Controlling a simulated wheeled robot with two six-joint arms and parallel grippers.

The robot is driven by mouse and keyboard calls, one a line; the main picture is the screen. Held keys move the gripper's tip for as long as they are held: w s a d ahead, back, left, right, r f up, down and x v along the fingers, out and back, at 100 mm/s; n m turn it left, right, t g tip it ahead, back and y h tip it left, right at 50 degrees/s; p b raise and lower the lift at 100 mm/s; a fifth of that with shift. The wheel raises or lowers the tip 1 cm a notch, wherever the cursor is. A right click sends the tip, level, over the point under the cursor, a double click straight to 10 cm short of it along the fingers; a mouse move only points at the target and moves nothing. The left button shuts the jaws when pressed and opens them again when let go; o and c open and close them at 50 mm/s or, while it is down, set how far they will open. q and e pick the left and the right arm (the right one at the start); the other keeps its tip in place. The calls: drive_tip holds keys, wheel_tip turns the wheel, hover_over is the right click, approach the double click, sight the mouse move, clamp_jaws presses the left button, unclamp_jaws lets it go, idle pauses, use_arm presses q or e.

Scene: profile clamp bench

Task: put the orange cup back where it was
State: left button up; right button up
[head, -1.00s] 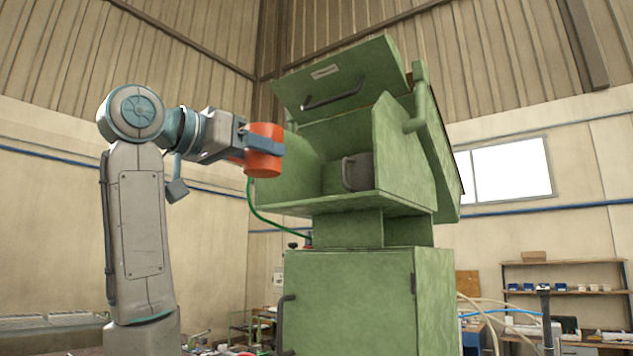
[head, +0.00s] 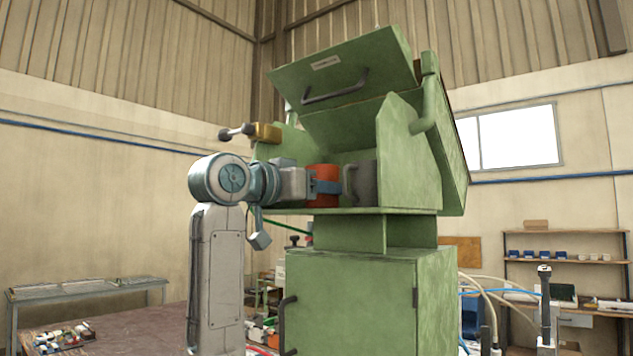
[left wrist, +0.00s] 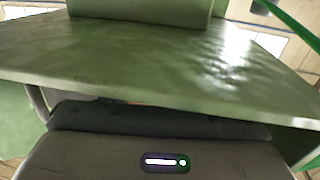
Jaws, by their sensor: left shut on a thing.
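The orange cup (head: 322,172) is inside the open green cabinet (head: 412,165), upright, just left of a dark grey mug (head: 364,184). My left gripper (head: 326,187) reaches in from the left and is shut on the orange cup. The cup's base is close to the cabinet floor; I cannot tell whether it touches. The gap between cup and mug looks small. In the left wrist view my gripper body fills the bottom, a green panel (left wrist: 170,60) of the cabinet lies ahead, and the cup is almost wholly hidden. My right gripper is not in view.
The cabinet's lid (head: 345,75) with a dark handle is raised above the opening. A brass-coloured block (head: 267,133) with a grey lever is at the cabinet's upper left. A lower green cabinet (head: 350,300) stands below. A shelf unit (head: 565,260) is far right.

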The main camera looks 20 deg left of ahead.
use_arm(q)
drive_tip(key=shift+f, duration=0.1)
drive_tip(key=shift+s+f, duration=0.1)
drive_tip(key=shift+f, duration=0.1)
drive_tip(key=o, duration=1.4)
drive_tip(key=shift+r, duration=0.1)
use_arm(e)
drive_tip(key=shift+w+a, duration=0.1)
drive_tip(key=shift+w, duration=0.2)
use_arm(q)
drive_tip(key=shift+r, duration=0.15)
drive_tip(key=shift+s+a+b, duration=0.15)
drive_tip(key=shift+s+b, duration=0.05)
drive_tip(key=shift+b, duration=0.2)
drive_tip(key=b+v, duration=0.5)
drive_tip(key=v, duration=0.6)
drive_tip(key=shift+s+b, duration=0.25)
drive_tip(key=shift+b, duration=0.15)
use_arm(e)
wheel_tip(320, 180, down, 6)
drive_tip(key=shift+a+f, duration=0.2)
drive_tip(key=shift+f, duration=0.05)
